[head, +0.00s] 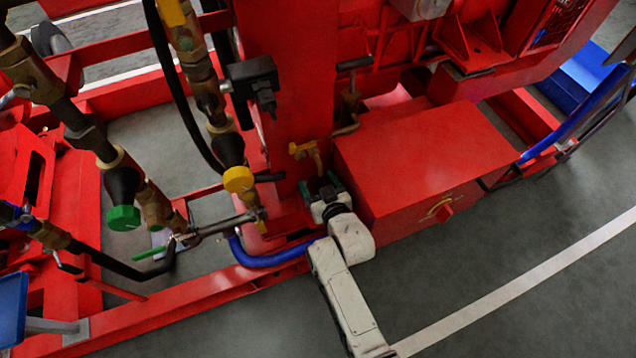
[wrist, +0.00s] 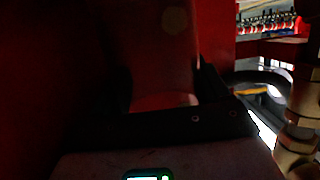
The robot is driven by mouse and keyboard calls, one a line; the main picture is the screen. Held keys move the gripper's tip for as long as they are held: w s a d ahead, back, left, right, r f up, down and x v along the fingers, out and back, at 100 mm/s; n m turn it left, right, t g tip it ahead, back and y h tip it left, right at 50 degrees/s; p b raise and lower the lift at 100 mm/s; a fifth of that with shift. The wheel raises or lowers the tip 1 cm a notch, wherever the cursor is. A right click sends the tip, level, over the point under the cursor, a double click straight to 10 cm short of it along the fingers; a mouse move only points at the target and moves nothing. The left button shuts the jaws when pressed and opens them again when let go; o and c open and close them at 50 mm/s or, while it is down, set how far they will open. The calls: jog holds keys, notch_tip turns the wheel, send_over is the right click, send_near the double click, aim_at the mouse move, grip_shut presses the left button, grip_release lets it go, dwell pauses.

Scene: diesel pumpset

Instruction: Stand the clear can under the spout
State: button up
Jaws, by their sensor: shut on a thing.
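My gripper (head: 323,186) reaches in between the red upright and the red box. In the wrist view its dark fingers are shut on the clear can (wrist: 165,60), a see-through shape that looks reddish against the red metal behind it. The can's lower edge shows between the fingers. In the head view I cannot make out the can clearly at the fingers. A brass tap with a spout (head: 308,153) sticks out from the red upright, just above and slightly left of my gripper in the picture. Whether the can is directly below it, I cannot tell.
The red box (head: 425,160) is close on the right of my gripper. A blue hose (head: 268,260) curves along the red base rail (head: 170,310) at lower left. Brass pipework with a yellow cap (head: 238,179) stands to the left. Grey floor at lower right is clear.

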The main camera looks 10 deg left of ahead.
jog(key=o, duration=1.1)
jog(key=shift+s+d+r, duration=0.1)
jog(key=shift+s+d, duration=0.1)
jog(key=p+v, duration=0.3)
jog(key=v, duration=0.7)
jog(key=shift+s+d+r, duration=0.1)
